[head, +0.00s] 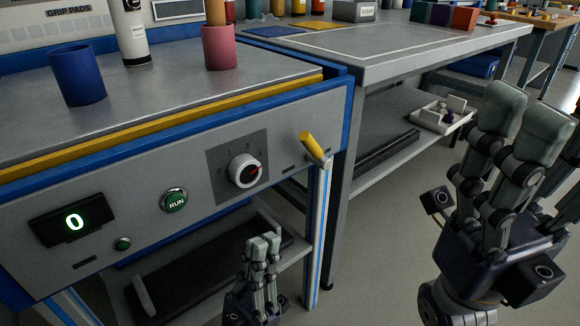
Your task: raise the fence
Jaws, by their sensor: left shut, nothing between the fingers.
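A long yellow bar (165,124), possibly the fence, lies low along the front edge of the grey bench top (150,90). A lever with a yellow grip (309,145) sticks out at the right end of the front panel (120,190). My left gripper (264,242) is shut and empty, below the panel and to the lower left of the lever, apart from it.
The panel carries a dial (244,170), a green RUN button (174,200) and a display (73,222) reading 0. A blue cup (78,75) and a pink cup (220,47) stand on top. A second table (400,50) adjoins on the right. Bare floor lies before it.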

